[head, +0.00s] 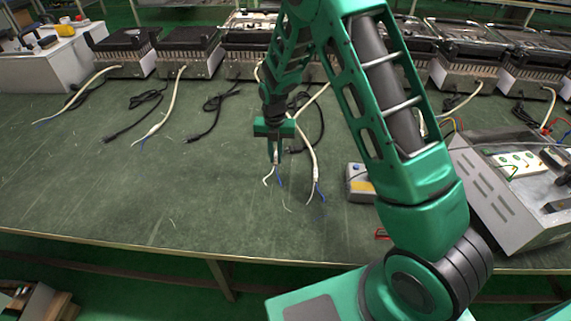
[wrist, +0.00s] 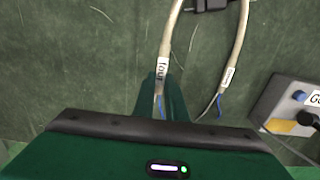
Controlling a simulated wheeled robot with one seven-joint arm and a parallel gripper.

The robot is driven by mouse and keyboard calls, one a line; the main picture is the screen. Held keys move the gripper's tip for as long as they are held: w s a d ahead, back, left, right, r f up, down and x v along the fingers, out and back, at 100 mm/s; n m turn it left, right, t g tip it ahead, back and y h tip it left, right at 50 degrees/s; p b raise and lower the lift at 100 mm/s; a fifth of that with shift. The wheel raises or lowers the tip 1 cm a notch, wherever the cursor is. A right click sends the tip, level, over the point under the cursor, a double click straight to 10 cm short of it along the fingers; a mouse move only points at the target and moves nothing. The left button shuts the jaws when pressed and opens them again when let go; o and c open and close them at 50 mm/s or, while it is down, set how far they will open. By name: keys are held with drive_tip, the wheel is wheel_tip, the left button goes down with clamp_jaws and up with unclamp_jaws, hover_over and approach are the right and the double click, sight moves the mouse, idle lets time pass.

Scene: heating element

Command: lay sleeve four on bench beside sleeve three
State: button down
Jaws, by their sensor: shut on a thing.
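A white cable sleeve labelled "four" (wrist: 162,72) comes down between the green fingers of my gripper (wrist: 163,100) in the wrist view. In the head view, my gripper (head: 275,155) is shut on it low over the bench (head: 215,205), and thin white and blue wire ends show below the fingers. I cannot tell whether the sleeve touches the bench. A second white sleeve (head: 314,165) lies just to the right, with its blue wire end towards the front. It also shows in the wrist view (wrist: 229,72), with a label too blurred to read.
Several heating units (head: 185,50) line the back of the bench, with white and black cables lying in front. A grey box with a blue button (head: 360,183) stands right of the sleeves. A metal cabinet (head: 500,190) is farther right. The front left of the bench is mostly clear.

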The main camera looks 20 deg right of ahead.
sight(284, 169)
drive_tip(key=d, duration=0.1)
drive_tip(key=w+d+f, duration=0.1)
drive_tip(key=d+f, duration=0.1)
drive_tip(key=shift+w+d+f, duration=0.1)
drive_tip(key=shift+w+d, duration=0.1)
drive_tip(key=shift+w, duration=0.05)
drive_tip(key=shift+f, duration=2)
drive_tip(key=c, duration=1.8)
unclamp_jaws()
drive_tip(key=shift+f, duration=0.1)
